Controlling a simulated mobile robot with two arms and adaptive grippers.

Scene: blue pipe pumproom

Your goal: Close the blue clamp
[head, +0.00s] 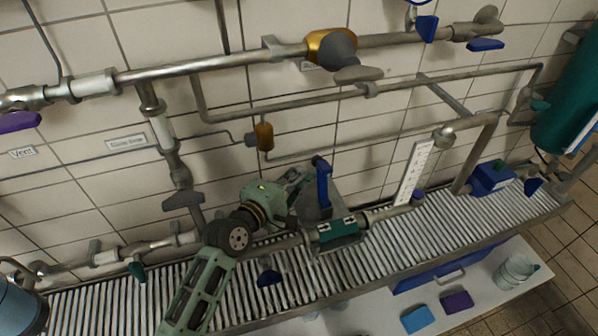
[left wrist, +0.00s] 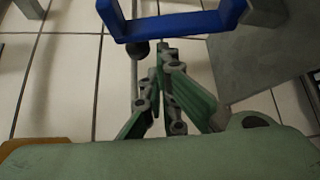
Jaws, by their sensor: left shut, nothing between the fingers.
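The blue clamp (head: 323,184) is an upright blue lever on a grey body, above the pipe and conveyor rollers in the middle of the head view. My left gripper (head: 312,170) is beside it, with its green wrist to the left and its fingers partly hidden near the lever. In the left wrist view the clamp is a blue bar (left wrist: 182,26) across the top, bent up at its ends. The left fingers (left wrist: 162,52) are shut and empty, their tips just below the bar. I cannot tell whether they touch it. My right gripper is not in view.
A teal flow fitting (head: 337,232) sits on the pipe just below the clamp. A white scale plate (head: 414,172) stands to the right. A small brass valve (head: 264,136) hangs above the wrist. The roller conveyor (head: 400,250) runs beneath; a tiled wall is behind.

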